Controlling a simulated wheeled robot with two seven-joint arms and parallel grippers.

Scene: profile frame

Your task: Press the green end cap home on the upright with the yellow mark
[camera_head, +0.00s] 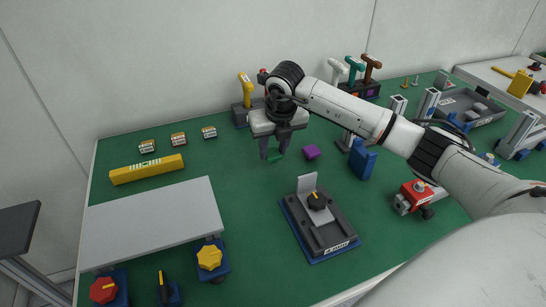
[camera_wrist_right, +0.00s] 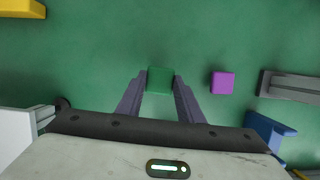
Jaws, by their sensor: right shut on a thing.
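My right gripper (camera_head: 275,155) is shut on the green end cap (camera_wrist_right: 160,80) and holds it over the green table. The cap also shows between the fingertips in the head view (camera_head: 276,158). Several grey metal uprights with blue brackets stand to the right, including one partly behind my right arm (camera_head: 427,103) and one at the far right (camera_head: 517,130). A grey profile (camera_wrist_right: 290,85) also shows at the right of the wrist view. I cannot make out a yellow mark on any upright. My left gripper is not in view.
A purple block (camera_head: 311,151) lies just right of the held cap. A blue bracket (camera_head: 362,160) stands further right. A dark fixture with a knob (camera_head: 328,225) lies in front. A yellow bar (camera_head: 147,169) and a grey panel (camera_head: 150,222) lie left.

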